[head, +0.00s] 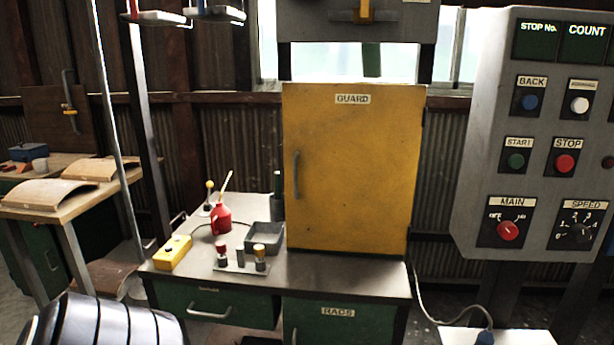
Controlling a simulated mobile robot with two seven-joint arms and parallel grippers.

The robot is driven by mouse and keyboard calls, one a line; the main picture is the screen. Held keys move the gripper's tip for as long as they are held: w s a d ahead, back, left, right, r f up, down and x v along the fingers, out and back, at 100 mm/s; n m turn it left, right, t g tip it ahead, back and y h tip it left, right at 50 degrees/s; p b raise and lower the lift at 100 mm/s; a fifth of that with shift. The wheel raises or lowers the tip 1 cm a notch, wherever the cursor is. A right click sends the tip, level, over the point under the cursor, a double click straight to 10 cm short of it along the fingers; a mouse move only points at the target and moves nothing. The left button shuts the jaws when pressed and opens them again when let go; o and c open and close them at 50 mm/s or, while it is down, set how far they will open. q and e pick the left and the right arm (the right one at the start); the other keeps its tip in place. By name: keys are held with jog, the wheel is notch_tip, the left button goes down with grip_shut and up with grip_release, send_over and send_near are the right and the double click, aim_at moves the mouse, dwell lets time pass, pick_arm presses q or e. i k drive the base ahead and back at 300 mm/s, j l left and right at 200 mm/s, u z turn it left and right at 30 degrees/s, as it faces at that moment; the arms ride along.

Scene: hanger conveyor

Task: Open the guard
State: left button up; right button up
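The guard (358,180) is a yellow door-like panel labelled GUARD, standing upright at the back of the bench near the middle of the head view. It appears closed. Its vertical grey handle (296,175) is on its left side. Neither of my grippers shows in the view, and nothing touches the handle. What is behind the guard is hidden.
The bench (350,277) carries a red oil can (221,219), a yellow box (173,252), a grey bin (264,238) and a small stand with knobs (241,265). A grey control panel (540,130) stands at the right. A wooden workbench (60,203) is at the left.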

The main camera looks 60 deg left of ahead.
aim_at(351, 151)
jog(key=u, duration=1.3)
